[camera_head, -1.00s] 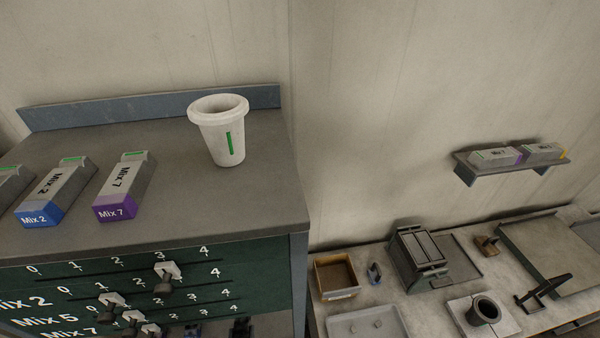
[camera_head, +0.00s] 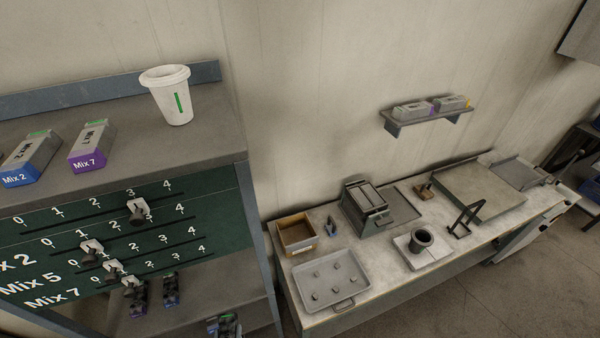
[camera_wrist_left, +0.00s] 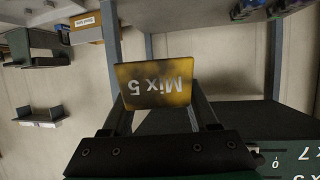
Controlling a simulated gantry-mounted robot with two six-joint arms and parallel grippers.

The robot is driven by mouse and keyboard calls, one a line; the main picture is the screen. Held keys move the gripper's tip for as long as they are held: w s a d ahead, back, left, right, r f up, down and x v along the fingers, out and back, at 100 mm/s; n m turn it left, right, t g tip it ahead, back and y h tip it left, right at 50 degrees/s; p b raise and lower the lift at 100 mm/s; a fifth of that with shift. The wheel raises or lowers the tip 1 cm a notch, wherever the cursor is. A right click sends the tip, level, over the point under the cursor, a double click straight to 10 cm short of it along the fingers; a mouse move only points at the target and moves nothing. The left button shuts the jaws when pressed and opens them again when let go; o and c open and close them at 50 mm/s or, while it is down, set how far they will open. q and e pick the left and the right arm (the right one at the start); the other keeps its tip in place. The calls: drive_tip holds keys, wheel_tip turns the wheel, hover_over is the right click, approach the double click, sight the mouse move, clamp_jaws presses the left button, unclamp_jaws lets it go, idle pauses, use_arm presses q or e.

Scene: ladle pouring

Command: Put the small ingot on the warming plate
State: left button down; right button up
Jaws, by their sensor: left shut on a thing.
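My left gripper (camera_wrist_left: 157,104) is shut on a block with a yellow end marked "Mix 5" (camera_wrist_left: 157,83), seen in the left wrist view with its lettering upside down. The gripper and block do not show clearly in the head view. Several small grey pieces (camera_head: 318,273) lie in a pale metal tray (camera_head: 352,265) on the low bench. I cannot tell which piece is the small ingot. A broad flat plate (camera_head: 480,190) lies at the bench's back right; I cannot tell whether it is the warming plate. My right gripper is not in view.
A white cup (camera_head: 170,97) and the Mix 2 (camera_head: 30,160) and Mix 7 (camera_head: 92,147) blocks stand on the cabinet. A wooden box (camera_head: 296,233), a grey device (camera_head: 364,205) and a dark crucible (camera_head: 422,238) crowd the bench. A wall shelf (camera_head: 428,122) holds grey blocks.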

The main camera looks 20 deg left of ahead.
use_arm(q)
drive_tip(key=w+d+r+m+t+h+p, duration=0.1)
drive_tip(key=d+r+m+t+h, duration=0.1)
drive_tip(key=d+r+m+h, duration=0.4)
wheel_tip(320, 180, up, 5)
drive_tip(key=shift+w+d+f+m+h, duration=0.2)
drive_tip(key=shift+d+m+h, duration=0.25)
drive_tip(key=shift+h, duration=0.35)
